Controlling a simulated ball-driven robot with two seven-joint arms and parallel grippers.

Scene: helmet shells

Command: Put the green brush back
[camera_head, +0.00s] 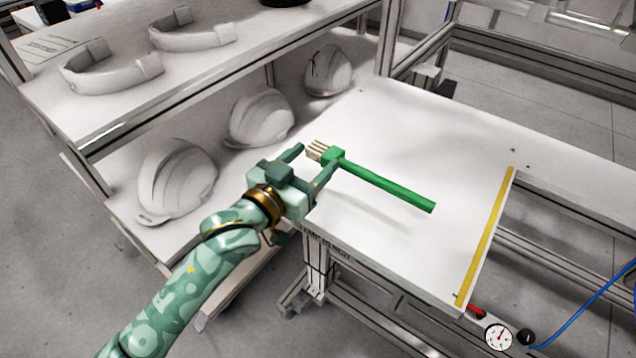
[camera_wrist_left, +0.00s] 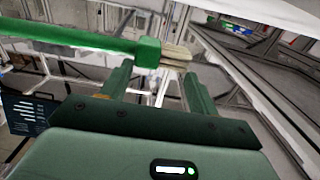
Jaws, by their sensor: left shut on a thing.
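The green brush (camera_head: 385,184) has a long straight handle and pale bristles at its left end. My left gripper (camera_head: 318,160) is shut on the brush near its head, and the handle points to the lower right over the white tabletop. A soft shadow below suggests that the brush is held above the surface. In the left wrist view the brush (camera_wrist_left: 75,38) lies across the fingertips (camera_wrist_left: 157,72), with the bristles to the right. My right gripper is not in view.
The white workbench (camera_head: 420,260) has a yellow strip (camera_head: 487,237) at its right edge and is mostly clear. White helmet shells (camera_head: 176,178) sit on the lower shelf at left. White bands (camera_head: 112,70) lie on the upper shelf. A gauge (camera_head: 498,337) is at lower right.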

